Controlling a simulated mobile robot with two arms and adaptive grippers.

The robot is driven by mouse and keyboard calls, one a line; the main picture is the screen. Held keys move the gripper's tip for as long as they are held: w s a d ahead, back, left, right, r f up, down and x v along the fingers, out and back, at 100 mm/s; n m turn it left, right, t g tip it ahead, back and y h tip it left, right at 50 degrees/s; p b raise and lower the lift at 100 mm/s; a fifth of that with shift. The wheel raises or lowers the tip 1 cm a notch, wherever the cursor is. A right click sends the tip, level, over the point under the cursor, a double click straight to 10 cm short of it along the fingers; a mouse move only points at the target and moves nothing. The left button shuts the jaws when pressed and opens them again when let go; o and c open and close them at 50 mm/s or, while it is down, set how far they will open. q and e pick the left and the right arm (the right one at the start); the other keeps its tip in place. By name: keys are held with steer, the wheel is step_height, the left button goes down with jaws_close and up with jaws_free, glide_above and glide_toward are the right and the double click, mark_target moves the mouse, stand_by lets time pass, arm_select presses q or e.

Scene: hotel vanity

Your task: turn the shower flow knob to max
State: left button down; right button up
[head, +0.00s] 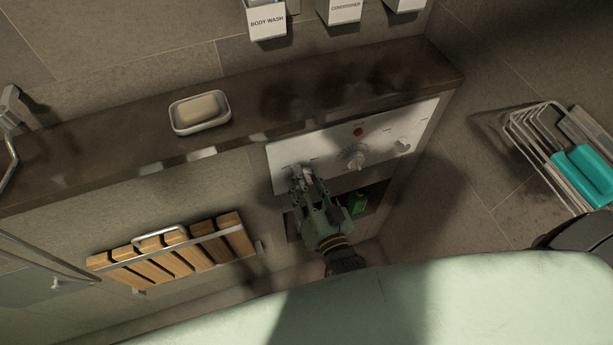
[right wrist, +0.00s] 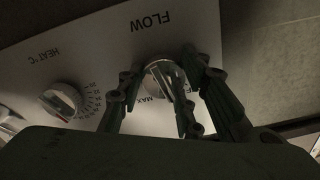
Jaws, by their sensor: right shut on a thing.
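The flow knob (right wrist: 158,78) is a round, pale metal knob on a white panel, under the printed word FLOW, which appears upside down in the right wrist view. The label MAX shows beside it; another label is partly hidden by a finger. My right gripper (head: 301,176) is at the left end of the panel (head: 322,148) in the head view. Its fingers (right wrist: 172,88) are shut around the flow knob and cover part of it. The knob's exact setting is hard to read. My left gripper is not in view.
The heat knob (right wrist: 62,100) with a number scale is beside the flow knob. A red button (head: 358,131) and another knob (head: 403,145) are further right on the panel. A dark ledge with a soap dish (head: 199,113) runs above; a green item (head: 357,202) sits in a niche below.

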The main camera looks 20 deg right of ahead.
steer(key=m, duration=0.6)
steer(key=shift+w+d+m, duration=0.1)
steer(key=shift+m, duration=0.2)
steer(key=m, duration=0.4)
steer(key=shift+m+b, duration=0.35)
steer(key=shift+m, duration=0.05)
steer(key=o, duration=1.1)
steer(key=shift+a, duration=0.2)
steer(key=shift+f, duration=0.1)
steer(key=s, duration=1.2)
steer(key=shift+s+d, duration=0.1)
steer(key=shift+d, duration=0.1)
